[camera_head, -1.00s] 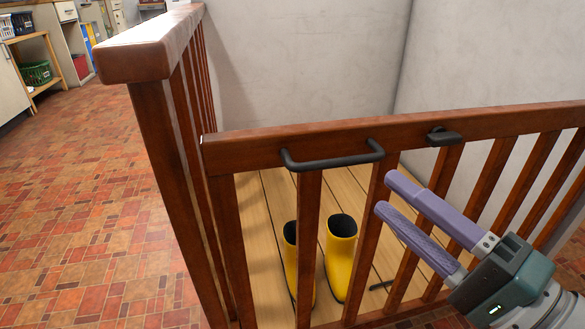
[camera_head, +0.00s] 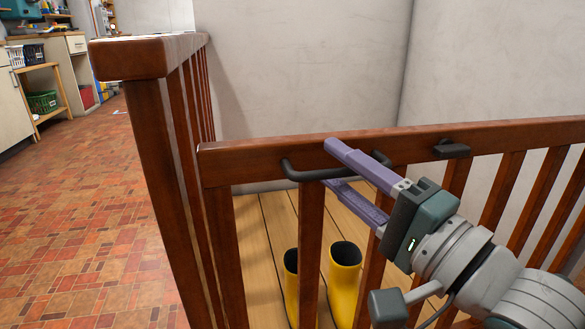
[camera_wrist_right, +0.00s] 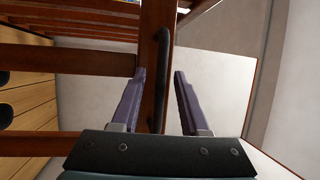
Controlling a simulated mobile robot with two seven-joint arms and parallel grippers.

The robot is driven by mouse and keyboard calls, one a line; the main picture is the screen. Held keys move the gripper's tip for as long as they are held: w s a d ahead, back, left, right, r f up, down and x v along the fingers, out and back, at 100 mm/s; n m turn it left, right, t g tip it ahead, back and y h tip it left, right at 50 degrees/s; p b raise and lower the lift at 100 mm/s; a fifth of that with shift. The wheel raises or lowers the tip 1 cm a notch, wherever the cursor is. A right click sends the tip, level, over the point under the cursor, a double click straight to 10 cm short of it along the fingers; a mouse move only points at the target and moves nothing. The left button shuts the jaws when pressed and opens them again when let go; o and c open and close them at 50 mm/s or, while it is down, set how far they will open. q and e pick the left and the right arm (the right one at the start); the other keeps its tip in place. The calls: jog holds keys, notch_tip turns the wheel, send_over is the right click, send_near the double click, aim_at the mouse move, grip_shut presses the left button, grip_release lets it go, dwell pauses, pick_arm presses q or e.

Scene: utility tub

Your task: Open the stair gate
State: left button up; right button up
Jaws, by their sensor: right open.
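The stair gate is brown wood with upright bars, and its top rail (camera_head: 240,160) runs across the head view. A small black latch-like piece (camera_head: 451,150) sits on the rail farther right. My right gripper (camera_head: 328,165) is open at the handle, one purple finger above it and one below. In the wrist view the handle lies between the fingers (camera_wrist_right: 160,76), without visible grip. My left gripper is not in view.
Yellow boots (camera_head: 345,280) stand on the wooden floor behind the gate bars. A brown railing (camera_head: 150,57) runs back at left. The tiled floor (camera_head: 80,210) left of it is clear. Pale walls (camera_head: 300,70) close off the far side.

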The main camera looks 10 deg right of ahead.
grip_shut()
dwell(1.4)
